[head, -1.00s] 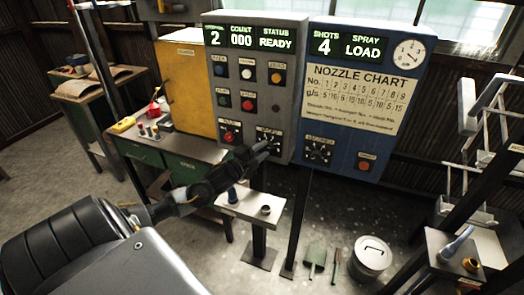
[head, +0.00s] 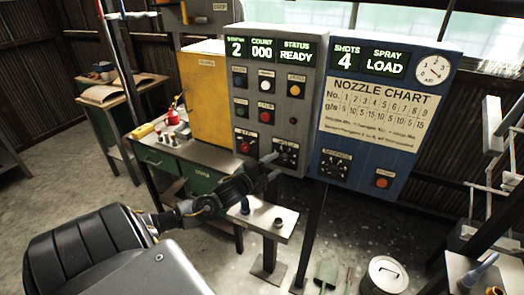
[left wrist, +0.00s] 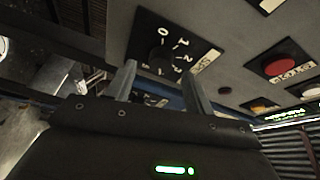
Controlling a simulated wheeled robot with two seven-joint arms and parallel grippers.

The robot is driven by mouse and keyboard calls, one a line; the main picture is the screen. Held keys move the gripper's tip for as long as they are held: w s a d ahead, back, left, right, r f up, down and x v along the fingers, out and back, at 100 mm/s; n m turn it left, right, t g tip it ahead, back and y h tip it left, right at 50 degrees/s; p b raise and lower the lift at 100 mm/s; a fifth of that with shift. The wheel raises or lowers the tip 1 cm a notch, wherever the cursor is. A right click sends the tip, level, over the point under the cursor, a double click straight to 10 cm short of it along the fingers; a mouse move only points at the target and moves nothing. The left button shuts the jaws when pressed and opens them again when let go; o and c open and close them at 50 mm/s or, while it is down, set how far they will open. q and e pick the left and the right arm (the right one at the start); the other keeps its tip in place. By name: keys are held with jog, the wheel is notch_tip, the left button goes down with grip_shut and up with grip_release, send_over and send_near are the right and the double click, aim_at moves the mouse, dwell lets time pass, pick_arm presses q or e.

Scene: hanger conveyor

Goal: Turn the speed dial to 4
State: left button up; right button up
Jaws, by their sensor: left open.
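A grey control panel (head: 265,98) carries a black dial plate with a round dark dial (head: 286,154) at its lower right. In the left wrist view the dial (left wrist: 161,60) has white numbers around it, with 0, 1 and 2 readable. The pointer's setting is too dark to tell. My left gripper (head: 273,166) is just below and left of the dial in the head view. In the left wrist view my gripper's two fingers (left wrist: 158,88) are apart, pointing toward the dial, with nothing between them. My right gripper is not in view.
A red knob (head: 244,145) sits left of the dial, with several buttons above. A blue panel (head: 330,165) with another dial (head: 335,166) adjoins on the right. A small stand (head: 262,222) with two dark pieces is below my gripper. The panel's first display reads 2.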

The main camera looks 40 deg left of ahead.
pick_arm(q)
jog(key=s+b, duration=0.2)
jog(key=s, duration=0.6)
jog(key=shift+s+a, duration=0.25)
jog(key=shift+f, duration=0.1)
